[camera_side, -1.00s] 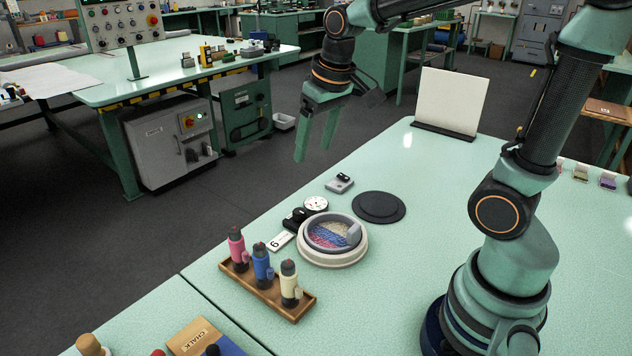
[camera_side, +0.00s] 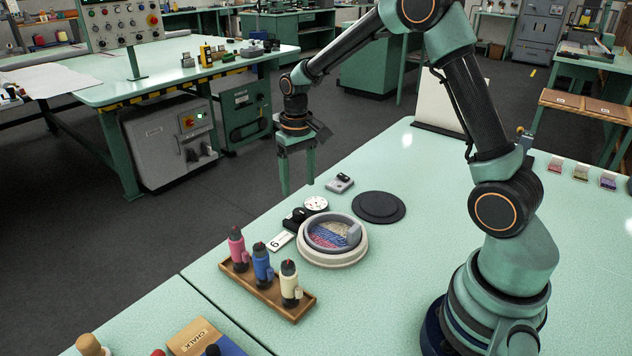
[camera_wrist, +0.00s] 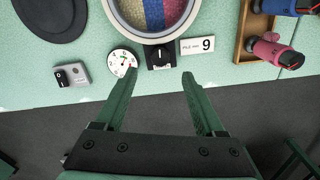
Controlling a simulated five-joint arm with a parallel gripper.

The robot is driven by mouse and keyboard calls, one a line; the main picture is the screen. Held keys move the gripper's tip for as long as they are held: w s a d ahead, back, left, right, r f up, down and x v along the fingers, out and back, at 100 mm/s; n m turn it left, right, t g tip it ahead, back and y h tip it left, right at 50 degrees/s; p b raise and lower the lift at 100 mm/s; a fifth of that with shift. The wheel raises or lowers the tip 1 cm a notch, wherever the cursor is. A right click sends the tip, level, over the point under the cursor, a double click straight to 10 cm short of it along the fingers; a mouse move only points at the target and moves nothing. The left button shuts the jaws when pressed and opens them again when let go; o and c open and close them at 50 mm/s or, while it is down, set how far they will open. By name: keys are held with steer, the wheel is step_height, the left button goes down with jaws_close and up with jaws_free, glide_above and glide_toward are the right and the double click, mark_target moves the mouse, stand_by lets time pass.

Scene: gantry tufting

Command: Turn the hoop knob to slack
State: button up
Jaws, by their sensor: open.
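The tufting hoop (camera_side: 359,254) is a pale round frame with pink, blue and cream pile, standing on the bench; its near part shows at the top of the wrist view (camera_wrist: 114,18). The black hoop knob (camera_wrist: 160,56) sits at its edge, between the hoop and the bench edge. The knob also shows in the side view (camera_side: 296,217), small and dark. Its markings are too small to read. My gripper (camera_wrist: 159,75) is open and empty. In the wrist view its fingertips lie on either side of the knob's near end; in the side view the gripper (camera_side: 298,188) hangs above and apart from it.
A white dial (camera_wrist: 123,62) and a grey switch box (camera_wrist: 72,75) lie left of the knob in the wrist view. A pile card (camera_wrist: 197,45) and a wooden tray (camera_side: 275,299) of yarn cones are right. A dark disc (camera_side: 379,207) lies behind. The bench edge is close.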

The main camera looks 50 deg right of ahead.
mark_target(300, 211)
step_height(300, 211, down, 8)
steer(key=shift+f, duration=0.2)
jaws_close()
